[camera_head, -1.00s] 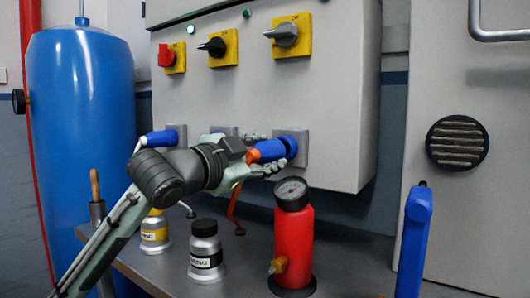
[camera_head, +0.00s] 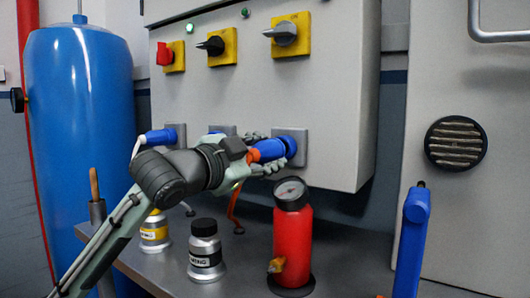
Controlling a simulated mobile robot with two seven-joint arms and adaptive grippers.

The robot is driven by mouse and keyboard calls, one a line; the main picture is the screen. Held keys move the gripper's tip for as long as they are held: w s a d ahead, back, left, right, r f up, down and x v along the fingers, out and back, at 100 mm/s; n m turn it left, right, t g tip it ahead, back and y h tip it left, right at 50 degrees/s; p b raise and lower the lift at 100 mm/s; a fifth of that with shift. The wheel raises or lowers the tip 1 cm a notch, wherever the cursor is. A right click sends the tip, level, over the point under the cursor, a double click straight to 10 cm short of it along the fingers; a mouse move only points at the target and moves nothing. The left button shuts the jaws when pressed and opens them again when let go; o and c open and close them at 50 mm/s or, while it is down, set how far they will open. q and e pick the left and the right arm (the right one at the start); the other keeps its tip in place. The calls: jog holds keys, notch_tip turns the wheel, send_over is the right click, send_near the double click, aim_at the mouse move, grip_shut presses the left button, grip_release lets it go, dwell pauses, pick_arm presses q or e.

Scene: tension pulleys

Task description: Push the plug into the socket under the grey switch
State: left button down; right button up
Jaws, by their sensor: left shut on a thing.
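The grey switch (camera_head: 284,33) sits on a yellow plate at the upper right of the cabinet front. Below it is a grey square socket (camera_head: 301,134). A blue plug (camera_head: 272,150) with an orange-red collar points at this socket, its front end at the socket's face. I cannot tell how deep it sits. My left gripper (camera_head: 261,157) is shut on the plug, reaching in from the left. The gripper hides part of the plug's rear. An orange cable (camera_head: 233,207) hangs below the gripper to the table. My right gripper is out of view.
Another blue plug (camera_head: 160,137) sits at the left socket, and the middle socket (camera_head: 222,130) is partly hidden by my gripper. A red bottle with a gauge (camera_head: 293,240) stands below the plug. Two jars, black-lidded (camera_head: 205,250) and yellow-banded (camera_head: 155,232), stand left of it.

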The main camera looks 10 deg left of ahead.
pick_arm(q)
jog(key=shift+w+d+r+p, duration=0.15)
jog(key=shift+w+p, duration=0.15)
jog(key=shift+p, duration=0.15)
jog(key=shift+w+d+p, duration=0.25)
jog(key=shift+w+p, duration=0.1)
jog(key=shift+w, duration=0.3)
dwell(0.3)
jog(key=c, duration=0.7)
grip_release()
jog(key=shift+c, duration=0.2)
jog(key=shift+s, duration=0.1)
